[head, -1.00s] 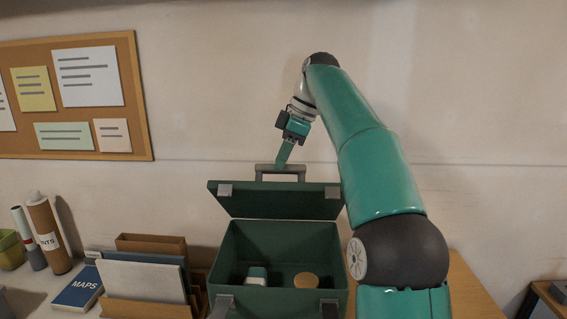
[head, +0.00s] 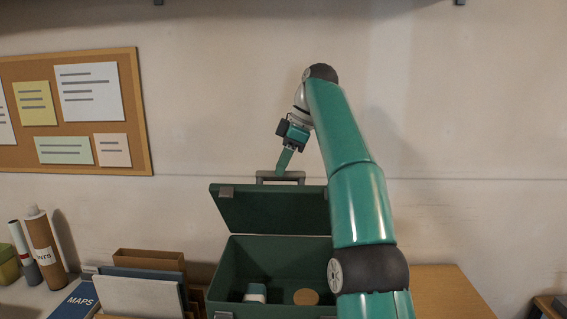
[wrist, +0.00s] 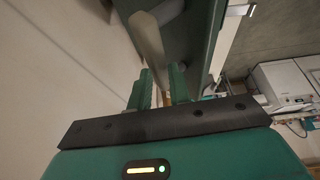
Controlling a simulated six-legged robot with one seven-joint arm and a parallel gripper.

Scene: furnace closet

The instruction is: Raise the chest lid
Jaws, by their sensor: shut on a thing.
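The green chest (head: 228,272) stands on the table with its lid (head: 265,210) raised, tilted up and leaning back toward the wall. A grey handle (head: 292,175) sits on the lid's upper edge. My gripper (head: 282,170) is at that handle, shut on it. In the wrist view the two green fingers of my gripper (wrist: 160,88) stand on either side of the pale handle bar (wrist: 150,45). Inside the chest lie a teal and white item (head: 256,292) and a round tan item (head: 305,297). My arm hides the chest's right side.
File holders (head: 145,285) and a MAPS book (head: 78,302) stand close left of the chest. A cardboard tube (head: 45,245) is farther left. A cork board (head: 75,110) hangs on the wall behind. The wooden tabletop (head: 445,292) at right is clear.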

